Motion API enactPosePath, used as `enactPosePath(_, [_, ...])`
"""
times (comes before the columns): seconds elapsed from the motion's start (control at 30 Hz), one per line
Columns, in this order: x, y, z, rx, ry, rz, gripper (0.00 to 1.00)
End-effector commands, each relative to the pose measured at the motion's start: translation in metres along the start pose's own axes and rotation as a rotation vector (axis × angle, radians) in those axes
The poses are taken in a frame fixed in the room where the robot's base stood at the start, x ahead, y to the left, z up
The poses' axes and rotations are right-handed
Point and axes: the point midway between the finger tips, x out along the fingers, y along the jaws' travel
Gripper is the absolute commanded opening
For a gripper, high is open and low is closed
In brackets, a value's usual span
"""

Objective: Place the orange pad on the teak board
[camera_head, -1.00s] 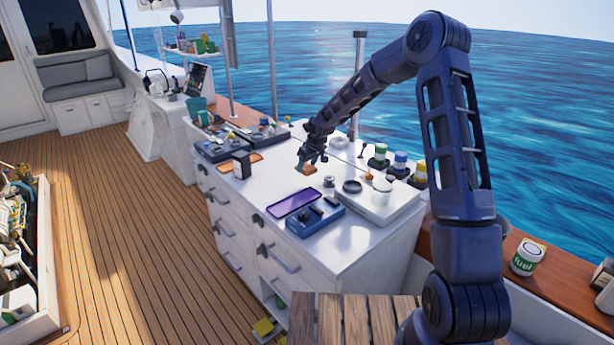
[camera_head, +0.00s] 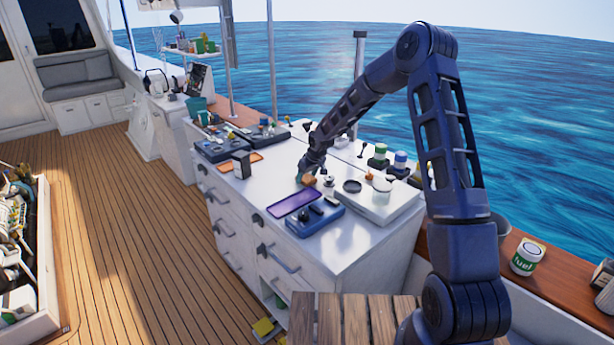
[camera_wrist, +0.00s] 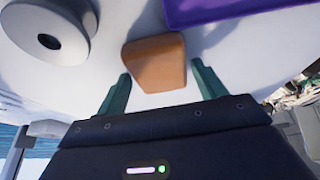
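The orange pad (camera_head: 309,180) is a small block on the white cabinet top, just behind the purple flat item (camera_head: 294,204). In the wrist view the pad (camera_wrist: 154,62) lies ahead of and between the two green fingers, with gaps to either side. My gripper (camera_head: 302,179) is low over the cabinet top beside the pad, fingers spread; its fingers (camera_wrist: 163,88) hold nothing. A slatted brown wooden surface (camera_head: 345,325) at the bottom of the head view may be the teak board; I cannot be sure.
Several capped jars (camera_head: 378,157) line the back edge. A dark box (camera_head: 241,164) stands at the left. The cabinet's near right top (camera_head: 355,238) is clear.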

Motion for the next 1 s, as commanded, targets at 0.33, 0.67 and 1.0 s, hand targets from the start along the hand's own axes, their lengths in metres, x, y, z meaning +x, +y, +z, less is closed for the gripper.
enactPosePath(0.33, [-0.001, 0.0, -0.001, 0.0, 0.001, 0.0, 0.8])
enactPosePath(0.67, [-0.039, 0.001, -0.001, 0.001, 0.002, 0.002, 0.8])
enactPosePath(1.0, [-0.098, 0.001, -0.001, 0.0, 0.002, 0.002, 0.8])
